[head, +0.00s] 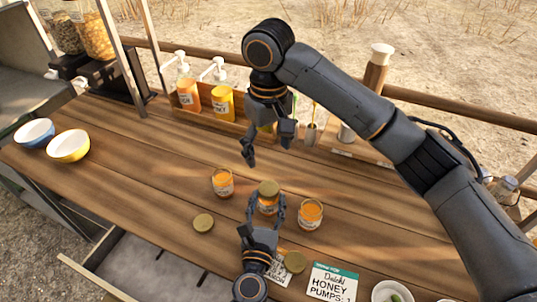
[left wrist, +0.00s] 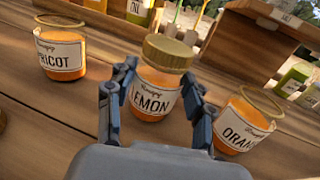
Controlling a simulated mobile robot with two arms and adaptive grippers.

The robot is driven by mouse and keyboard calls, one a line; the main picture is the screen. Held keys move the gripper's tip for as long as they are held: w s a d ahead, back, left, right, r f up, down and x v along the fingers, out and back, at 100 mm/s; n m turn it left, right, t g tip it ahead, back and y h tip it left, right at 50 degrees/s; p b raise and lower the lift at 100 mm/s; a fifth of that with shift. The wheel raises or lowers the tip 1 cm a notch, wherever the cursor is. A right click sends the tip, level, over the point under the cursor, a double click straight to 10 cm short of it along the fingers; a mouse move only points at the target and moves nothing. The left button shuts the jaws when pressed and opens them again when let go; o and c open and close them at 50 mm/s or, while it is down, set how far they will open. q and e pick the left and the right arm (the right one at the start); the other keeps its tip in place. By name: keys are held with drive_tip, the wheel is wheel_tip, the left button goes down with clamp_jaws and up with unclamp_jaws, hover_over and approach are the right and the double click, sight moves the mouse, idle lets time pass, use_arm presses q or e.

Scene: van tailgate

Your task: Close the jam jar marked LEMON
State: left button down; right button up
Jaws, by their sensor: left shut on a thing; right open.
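The jam jar marked LEMON (left wrist: 155,95) stands upright on the wooden table, its label facing the left wrist camera. A gold lid (left wrist: 168,50) sits on its mouth; I cannot tell whether it is screwed tight. In the head view the lid (head: 268,187) shows on the middle jar. My left gripper (head: 266,205) is shut around the body of this jar, one finger on each side. My right gripper (head: 268,148) is open and empty, fingers pointing down, above the table behind the jars.
An open jar labelled "RICOT" (left wrist: 60,50) stands left, and an open orange jar (left wrist: 243,125) right. Loose gold lids (head: 203,222) (head: 294,262) lie in front. A honey pumps card (head: 333,282) lies at the front edge. Bowls (head: 69,146) stand left; a pump-bottle crate (head: 210,122) stands behind.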

use_arm(q)
drive_tip(key=shift+c, duration=2.2)
unclamp_jaws()
drive_tip(key=s, duration=0.4)
drive_tip(key=s+a, duration=0.1)
drive_tip(key=s, duration=0.6)
drive_tip(key=shift+s+a, duration=0.4)
